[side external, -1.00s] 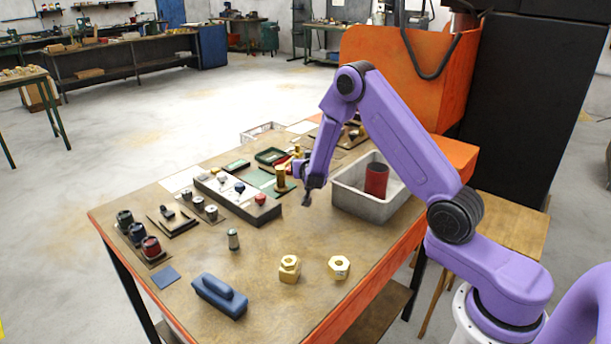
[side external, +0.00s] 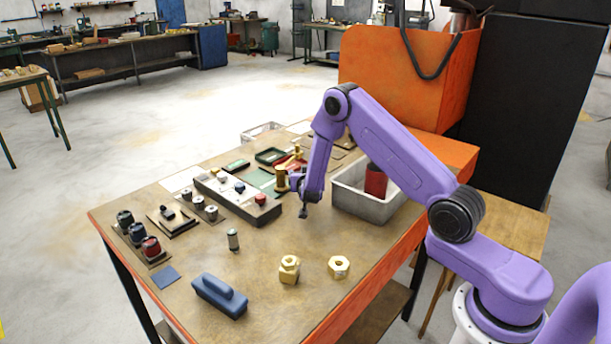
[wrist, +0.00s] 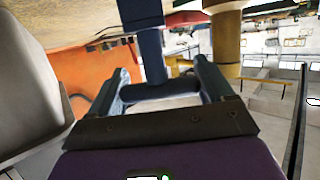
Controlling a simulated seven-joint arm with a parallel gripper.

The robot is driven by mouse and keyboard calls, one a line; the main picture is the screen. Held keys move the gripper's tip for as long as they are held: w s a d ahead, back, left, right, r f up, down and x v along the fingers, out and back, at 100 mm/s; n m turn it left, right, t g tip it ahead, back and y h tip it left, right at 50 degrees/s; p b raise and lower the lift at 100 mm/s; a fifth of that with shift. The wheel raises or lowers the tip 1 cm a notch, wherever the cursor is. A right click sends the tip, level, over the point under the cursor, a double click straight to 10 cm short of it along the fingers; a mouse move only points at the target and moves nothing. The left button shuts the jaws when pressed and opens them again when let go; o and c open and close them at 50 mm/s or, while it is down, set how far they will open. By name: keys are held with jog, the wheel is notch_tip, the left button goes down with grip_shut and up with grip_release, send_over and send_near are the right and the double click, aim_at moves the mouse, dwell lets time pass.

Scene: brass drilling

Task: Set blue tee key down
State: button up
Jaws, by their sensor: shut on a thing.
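My gripper (side external: 306,192) is over the middle of the bench, just left of the grey bin (side external: 368,208). In the wrist view my gripper (wrist: 158,82) is shut on the blue tee key (wrist: 151,48), with its crossbar between the fingers and its shaft running away from them. In the side view the key is small and dark under my gripper. Its lower end is close to the bench top (side external: 200,262); I cannot tell whether it touches.
A brass post (side external: 281,180) stands close left of my gripper, with a long block (side external: 235,203) holding coloured knobs beyond. The bin holds a red cylinder (side external: 376,181). Brass fittings (side external: 289,270) and a blue handled block (side external: 219,296) are nearer. Bare bench lies between.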

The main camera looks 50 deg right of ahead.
jog(key=o, duration=1.2)
